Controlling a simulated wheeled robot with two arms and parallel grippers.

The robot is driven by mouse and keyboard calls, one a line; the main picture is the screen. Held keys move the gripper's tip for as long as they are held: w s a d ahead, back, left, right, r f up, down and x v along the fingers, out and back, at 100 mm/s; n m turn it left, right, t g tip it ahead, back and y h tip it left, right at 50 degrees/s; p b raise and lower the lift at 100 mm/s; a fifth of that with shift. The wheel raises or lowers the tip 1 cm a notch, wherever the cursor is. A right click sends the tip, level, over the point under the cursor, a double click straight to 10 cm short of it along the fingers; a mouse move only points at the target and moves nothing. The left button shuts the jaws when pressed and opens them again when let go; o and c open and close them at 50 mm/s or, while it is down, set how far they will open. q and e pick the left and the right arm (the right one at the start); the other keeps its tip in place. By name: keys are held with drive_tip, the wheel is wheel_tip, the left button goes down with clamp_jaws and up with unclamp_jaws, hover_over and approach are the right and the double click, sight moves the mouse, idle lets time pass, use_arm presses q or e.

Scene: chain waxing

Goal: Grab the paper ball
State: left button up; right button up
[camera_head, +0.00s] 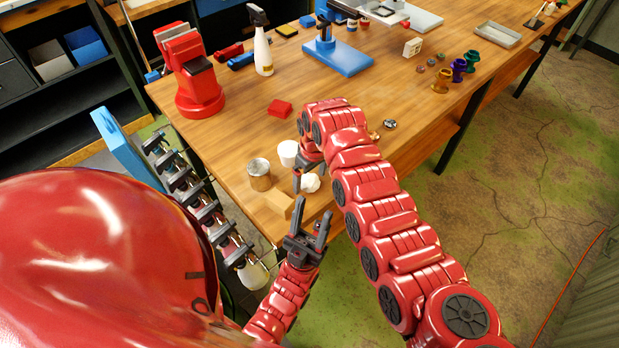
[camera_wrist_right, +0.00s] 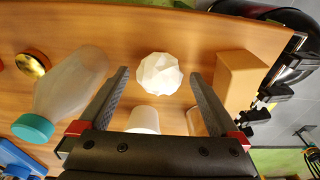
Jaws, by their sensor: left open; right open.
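The white crumpled paper ball (camera_head: 310,183) lies on the wooden table near its front edge. My right gripper (camera_head: 303,174) is just above and beside it, pointing down. In the right wrist view the paper ball (camera_wrist_right: 159,73) shows between the two spread fingertips of my right gripper (camera_wrist_right: 159,76), with a gap on each side. That gripper is open and empty. My left gripper (camera_head: 310,228) is open and empty, lower in the head view, near the table's front edge.
A white cup (camera_head: 288,153), a metal tin (camera_head: 260,176) and a wooden block (camera_head: 279,204) stand close to the ball. In the right wrist view a translucent bottle (camera_wrist_right: 72,88) with a teal cap lies to the left. A red vise (camera_head: 194,85) is farther back.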

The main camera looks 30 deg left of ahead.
drive_tip(key=shift+f, duration=0.2)
drive_tip(key=c, duration=1.4)
